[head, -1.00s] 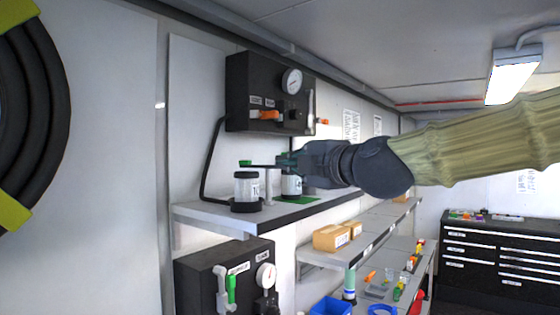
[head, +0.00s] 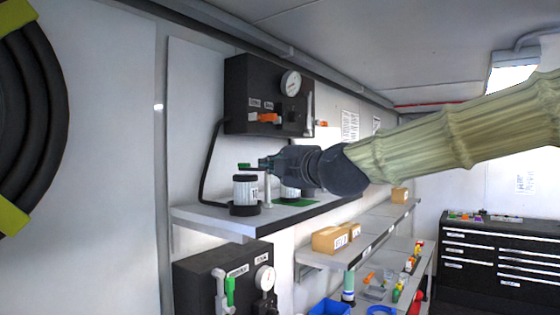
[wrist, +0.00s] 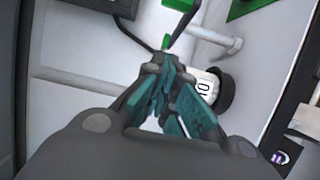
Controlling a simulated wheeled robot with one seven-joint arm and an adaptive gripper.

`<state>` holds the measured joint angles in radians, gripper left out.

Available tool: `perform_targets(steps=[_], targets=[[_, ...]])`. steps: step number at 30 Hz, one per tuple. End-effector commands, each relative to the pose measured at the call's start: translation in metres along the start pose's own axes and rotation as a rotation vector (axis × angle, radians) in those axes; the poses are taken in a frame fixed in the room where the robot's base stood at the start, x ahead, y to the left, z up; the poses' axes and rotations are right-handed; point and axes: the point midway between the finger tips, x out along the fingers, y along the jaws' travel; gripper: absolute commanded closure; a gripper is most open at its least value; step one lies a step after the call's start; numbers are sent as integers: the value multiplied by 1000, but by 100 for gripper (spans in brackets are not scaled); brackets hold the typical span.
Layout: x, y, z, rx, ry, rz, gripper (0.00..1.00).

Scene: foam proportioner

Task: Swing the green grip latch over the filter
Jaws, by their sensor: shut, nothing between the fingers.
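The green grip (head: 245,166) of the latch shows in the head view at the end of a thin dark bar, just above the clear filter (head: 245,192) with its white label. A green end of the latch also shows at the top of the wrist view (wrist: 180,5). My gripper (head: 264,163) is shut and empty beside the latch bar, right of the grip. Its teal fingers fill the middle of the wrist view (wrist: 160,68). I cannot tell whether they touch the bar.
A pale post (head: 267,190) stands right of the filter on the white shelf (head: 215,218). A second cup (head: 290,192) stands by a green mat (head: 305,203), partly behind my gripper. A black gauge box (head: 245,90) hangs above. Lower shelves hold cardboard boxes (head: 328,240).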

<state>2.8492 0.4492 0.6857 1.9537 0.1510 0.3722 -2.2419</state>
Motion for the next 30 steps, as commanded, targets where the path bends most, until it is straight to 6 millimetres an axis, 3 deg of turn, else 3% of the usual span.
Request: perform_targets(steps=[9, 18, 30], targets=[[30, 2, 1, 3, -1, -2, 100], [36, 2, 27, 5, -1, -1, 100], [39, 0, 39, 1, -1, 0, 100]])
